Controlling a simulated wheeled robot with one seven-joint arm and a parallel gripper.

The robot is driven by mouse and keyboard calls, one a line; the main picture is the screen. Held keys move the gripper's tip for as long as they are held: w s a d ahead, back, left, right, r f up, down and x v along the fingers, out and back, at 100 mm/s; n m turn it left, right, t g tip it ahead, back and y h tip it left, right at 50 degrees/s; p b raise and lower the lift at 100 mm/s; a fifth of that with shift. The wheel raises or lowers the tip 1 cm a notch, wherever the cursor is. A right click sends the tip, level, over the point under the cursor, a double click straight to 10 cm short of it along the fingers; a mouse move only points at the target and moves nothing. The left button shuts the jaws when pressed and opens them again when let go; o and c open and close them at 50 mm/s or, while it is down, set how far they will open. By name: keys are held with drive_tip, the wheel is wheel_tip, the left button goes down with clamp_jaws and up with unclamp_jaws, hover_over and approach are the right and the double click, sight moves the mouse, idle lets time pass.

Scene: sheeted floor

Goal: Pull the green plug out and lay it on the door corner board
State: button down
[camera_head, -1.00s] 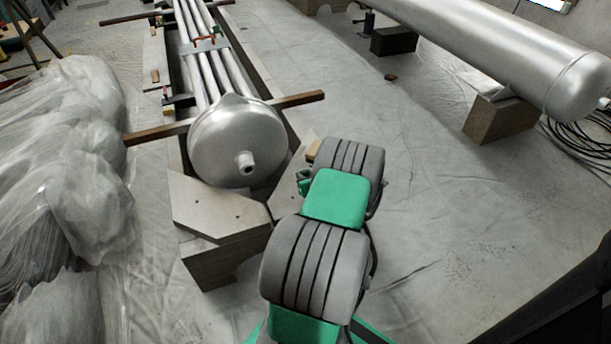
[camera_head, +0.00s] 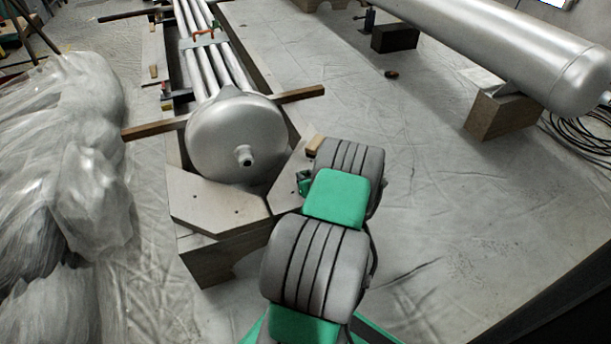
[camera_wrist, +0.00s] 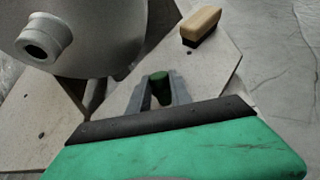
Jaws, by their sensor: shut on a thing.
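The green plug (camera_wrist: 160,86) sits between the grey fingertips of my gripper (camera_wrist: 160,92), which is shut on it. It is clear of the vessel's short nozzle (camera_wrist: 44,38), whose open bore faces out at the left of the wrist view. The nozzle also shows bare in the head view (camera_head: 245,156). A pale corner board (camera_wrist: 218,68) lies beneath and beyond my fingers; I cannot tell whether the plug touches it. A second corner board (camera_head: 215,205) lies to the left.
A wooden-backed brush (camera_wrist: 201,25) lies on the right-hand board, just beyond my fingers. The rounded vessel end (camera_head: 235,130) stands close on the left. Crumpled plastic sheeting (camera_head: 70,170) lies far left. A second vessel (camera_head: 500,45) rests on blocks at right; the floor between is mostly clear.

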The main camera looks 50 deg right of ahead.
drive_tip(key=shift+f, duration=0.15)
drive_tip(key=c, duration=1.1)
unclamp_jaws()
drive_tip(key=shift+s, duration=0.1)
